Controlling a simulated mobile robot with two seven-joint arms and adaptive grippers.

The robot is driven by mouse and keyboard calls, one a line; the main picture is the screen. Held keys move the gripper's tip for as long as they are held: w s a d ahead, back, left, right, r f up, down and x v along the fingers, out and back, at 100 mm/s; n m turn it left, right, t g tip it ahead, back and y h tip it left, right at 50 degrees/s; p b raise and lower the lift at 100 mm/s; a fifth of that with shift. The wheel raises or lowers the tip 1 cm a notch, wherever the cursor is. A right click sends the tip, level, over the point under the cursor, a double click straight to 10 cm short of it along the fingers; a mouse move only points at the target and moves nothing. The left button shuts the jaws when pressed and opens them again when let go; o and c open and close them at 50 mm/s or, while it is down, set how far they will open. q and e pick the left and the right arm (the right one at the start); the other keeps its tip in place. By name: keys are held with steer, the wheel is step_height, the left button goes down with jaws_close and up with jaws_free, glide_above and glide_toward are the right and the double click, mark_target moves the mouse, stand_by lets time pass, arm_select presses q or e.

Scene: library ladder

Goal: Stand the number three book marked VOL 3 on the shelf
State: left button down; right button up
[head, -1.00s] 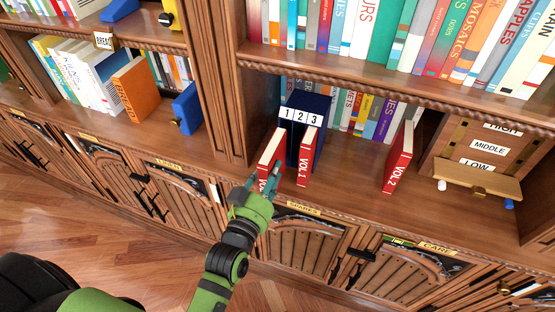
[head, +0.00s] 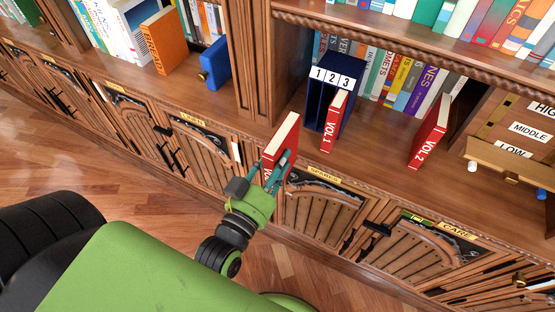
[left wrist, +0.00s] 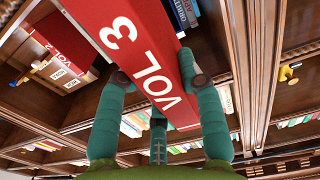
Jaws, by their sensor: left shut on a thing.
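The red VOL 3 book (head: 281,138) is upright and slightly tilted in the head view, in front of the shelf edge. My left gripper (head: 269,172) is shut on its lower part. In the left wrist view the VOL 3 cover (left wrist: 140,50) faces me between the fingers of the gripper (left wrist: 162,88). A dark blue holder (head: 318,100) marked 1 2 3 stands on the shelf (head: 375,140). The VOL 1 book (head: 334,122) stands at the holder, under the 2 and 3 labels. The VOL 2 book (head: 429,132) leans apart to the right. My right gripper is not seen.
A wooden box (head: 520,120) labelled MIDDLE and LOW stands at the right. A wooden upright (head: 262,65) divides the shelves left of the holder. An orange book (head: 163,40) and blue bookend (head: 215,62) stand on the left shelf. Cabinet doors (head: 325,215) lie below.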

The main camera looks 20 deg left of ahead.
arm_select(q)
steer(key=shift+s, duration=0.1)
steer(key=s+p, duration=0.1)
steer(key=s, duration=0.7)
steer(key=shift+s+a, duration=0.2)
steer(key=shift+s, duration=0.15)
stand_by(1.2)
stand_by(0.6)
